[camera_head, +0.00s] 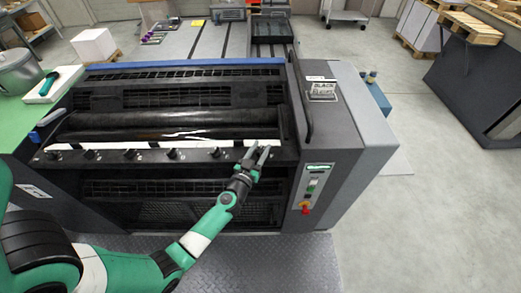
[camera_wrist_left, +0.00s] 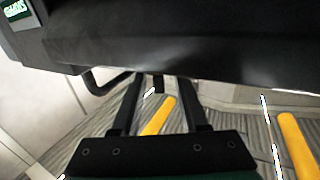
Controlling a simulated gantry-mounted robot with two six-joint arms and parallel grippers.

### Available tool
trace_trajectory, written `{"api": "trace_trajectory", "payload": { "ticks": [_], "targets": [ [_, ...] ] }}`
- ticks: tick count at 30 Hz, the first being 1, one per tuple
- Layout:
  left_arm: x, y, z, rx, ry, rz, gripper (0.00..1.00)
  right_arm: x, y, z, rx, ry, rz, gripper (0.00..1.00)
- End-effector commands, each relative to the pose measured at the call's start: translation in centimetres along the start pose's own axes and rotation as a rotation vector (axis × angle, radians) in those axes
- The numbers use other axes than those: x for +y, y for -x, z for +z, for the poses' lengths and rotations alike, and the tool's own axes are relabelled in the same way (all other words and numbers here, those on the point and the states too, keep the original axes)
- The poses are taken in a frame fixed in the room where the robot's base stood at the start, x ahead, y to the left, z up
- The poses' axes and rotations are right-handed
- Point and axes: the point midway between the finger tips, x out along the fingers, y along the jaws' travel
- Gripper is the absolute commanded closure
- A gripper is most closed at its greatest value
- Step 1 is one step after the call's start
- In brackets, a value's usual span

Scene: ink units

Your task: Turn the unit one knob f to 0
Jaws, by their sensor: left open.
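Unit one (camera_head: 165,105) is the dark press unit with a row of small dark knobs (camera_head: 129,154) below a white strip on its front ledge. My left arm reaches across the front from the lower left. My left gripper (camera_head: 262,147) is open at the right end of this row, with its two fingers apart. Knob f is not clearly seen; the gripper covers that end of the row. In the left wrist view the open fingers (camera_wrist_left: 163,82) reach under a dark panel, and a small dark piece shows between their tips. I cannot tell whether they touch it. My right gripper is not in view.
A side cabinet with a small control panel (camera_head: 314,187) and red knob stands right of the gripper. A black curved handle (camera_head: 303,105) rises beside the rollers. A green table (camera_head: 25,112) is at the left.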

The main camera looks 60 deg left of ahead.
Motion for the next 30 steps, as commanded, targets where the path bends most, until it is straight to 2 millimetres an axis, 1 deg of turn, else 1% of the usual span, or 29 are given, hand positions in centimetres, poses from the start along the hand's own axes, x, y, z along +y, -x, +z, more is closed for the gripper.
{"api": "trace_trajectory", "payload": {
  "ticks": [7, 11, 12, 14, 15, 30],
  "targets": [
    [0.01, -0.14, -0.04, 0.000, -0.001, 0.000, 0.56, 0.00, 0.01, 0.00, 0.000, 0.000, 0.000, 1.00],
    [0.01, -0.12, -0.04, 0.000, -0.001, 0.000, 0.80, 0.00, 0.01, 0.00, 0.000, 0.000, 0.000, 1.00],
    [0.01, -0.12, -0.04, 0.000, -0.001, 0.000, 0.87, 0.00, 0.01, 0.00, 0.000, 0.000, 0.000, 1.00],
    [0.01, -0.12, -0.04, 0.000, -0.001, 0.000, 0.98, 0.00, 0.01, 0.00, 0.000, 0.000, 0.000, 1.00],
    [0.01, -0.11, -0.04, 0.000, -0.001, 0.000, 1.00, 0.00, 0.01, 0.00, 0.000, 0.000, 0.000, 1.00],
    [0.14, -0.11, -0.18, 0.001, -0.001, -0.027, 1.00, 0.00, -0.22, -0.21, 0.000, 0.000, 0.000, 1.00]
  ]
}}
